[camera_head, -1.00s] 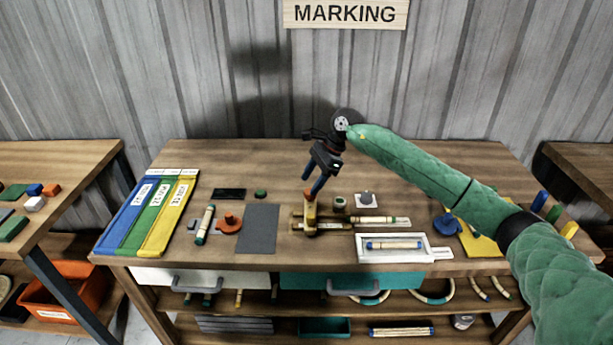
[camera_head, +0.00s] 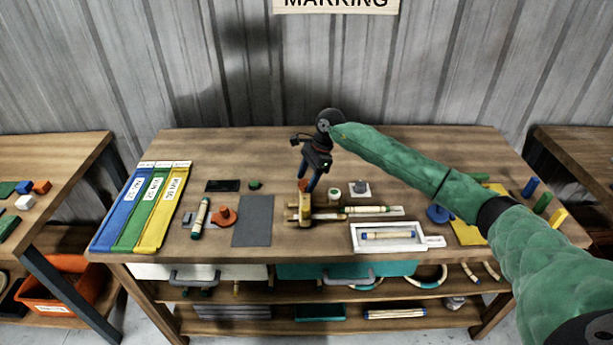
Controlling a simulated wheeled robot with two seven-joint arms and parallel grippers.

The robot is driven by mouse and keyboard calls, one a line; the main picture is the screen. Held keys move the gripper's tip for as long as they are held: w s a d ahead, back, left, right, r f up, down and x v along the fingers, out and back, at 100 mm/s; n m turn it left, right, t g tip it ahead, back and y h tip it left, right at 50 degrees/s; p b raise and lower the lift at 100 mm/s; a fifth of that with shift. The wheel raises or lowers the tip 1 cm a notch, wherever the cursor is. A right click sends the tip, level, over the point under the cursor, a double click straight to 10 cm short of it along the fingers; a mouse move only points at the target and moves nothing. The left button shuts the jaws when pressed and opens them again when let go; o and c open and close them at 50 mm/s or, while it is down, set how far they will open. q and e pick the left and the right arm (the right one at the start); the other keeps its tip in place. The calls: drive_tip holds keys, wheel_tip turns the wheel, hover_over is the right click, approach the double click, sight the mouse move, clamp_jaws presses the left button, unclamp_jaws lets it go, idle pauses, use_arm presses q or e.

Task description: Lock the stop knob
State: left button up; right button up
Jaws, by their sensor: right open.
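A small orange knob (camera_head: 304,186) sits on top of the wooden stop block (camera_head: 304,208) of the jig near the middle of the bench. I take this to be the stop knob. My right gripper (camera_head: 309,181) points down at the knob with its blue fingers apart. The fingertips are at or just above the knob; I cannot tell whether they touch it. Nothing shows between the fingers except the knob just below. A rod (camera_head: 368,210) with a green end lies along the jig to the right. My left gripper is not in view.
A grey mat (camera_head: 253,220), an orange round piece (camera_head: 223,218) and blue, green and yellow trays (camera_head: 140,207) lie to the left. A white tray (camera_head: 436,241) holding a rod, and a blue round piece (camera_head: 440,214), lie to the right. The bench behind the jig is mostly clear.

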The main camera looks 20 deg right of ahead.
drive_tip(key=shift+a+f, duration=0.1)
drive_tip(key=shift+f, duration=0.3)
drive_tip(key=shift+r, duration=0.1)
drive_tip(key=shift+c, duration=0.3)
drive_tip(key=c, duration=0.9)
drive_tip(key=shift+c, duration=0.2)
